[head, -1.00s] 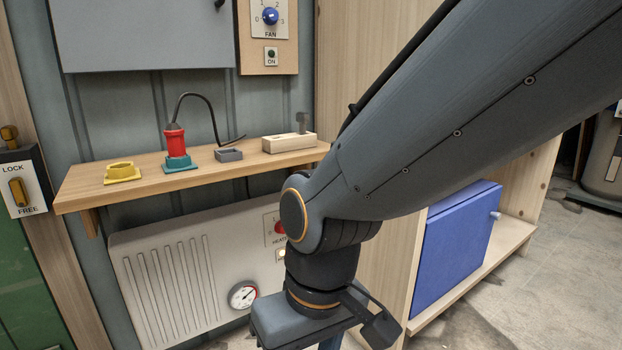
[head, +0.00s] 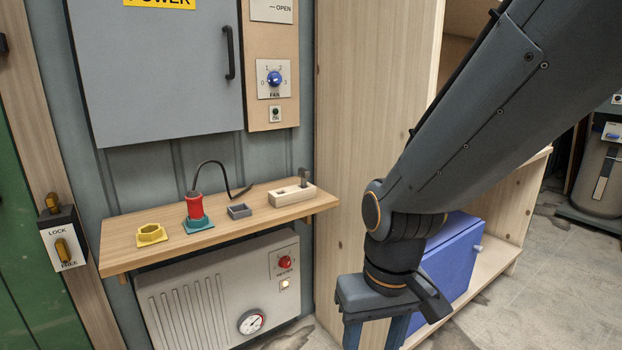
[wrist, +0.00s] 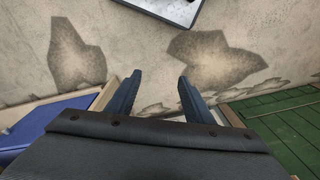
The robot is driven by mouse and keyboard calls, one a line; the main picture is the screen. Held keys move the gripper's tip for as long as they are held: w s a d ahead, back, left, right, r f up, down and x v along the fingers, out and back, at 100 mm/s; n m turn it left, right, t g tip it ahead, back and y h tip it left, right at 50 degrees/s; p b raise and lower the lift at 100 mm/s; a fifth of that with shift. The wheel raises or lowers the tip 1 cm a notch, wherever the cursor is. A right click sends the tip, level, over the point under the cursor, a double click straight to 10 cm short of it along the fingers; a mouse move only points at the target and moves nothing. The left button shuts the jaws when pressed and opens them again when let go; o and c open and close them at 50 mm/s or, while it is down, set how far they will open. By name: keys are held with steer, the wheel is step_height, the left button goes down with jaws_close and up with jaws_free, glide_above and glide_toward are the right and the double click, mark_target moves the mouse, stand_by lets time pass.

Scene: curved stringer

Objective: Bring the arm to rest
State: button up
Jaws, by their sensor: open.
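My gripper (wrist: 157,95) shows in the wrist view with its two fingers spread apart and nothing between them. It points down toward the stained floor (wrist: 150,45). In the head view my arm comes in from the upper right and hangs down at the wrist, in front of the wooden cabinet. The top of the gripper (head: 378,325) shows at the bottom edge there, and the fingertips are cut off by the frame.
A wooden shelf (head: 125,254) carries a yellow socket (head: 151,236), a red plug (head: 194,206) in a teal base, a grey tray (head: 239,212) and a wooden block (head: 283,197). A heater (head: 190,305) hangs below. A blue box (head: 455,258) stands behind my wrist.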

steer(key=s+d+r+m+p, duration=0.2)
steer(key=d+r+p, duration=0.7)
steer(key=r+p, duration=0.2)
steer(key=shift+d+r+m+h+p, duration=0.3)
steer(key=shift+d+p, duration=0.1)
steer(key=shift+p, duration=0.55)
steer(key=shift+s, duration=0.1)
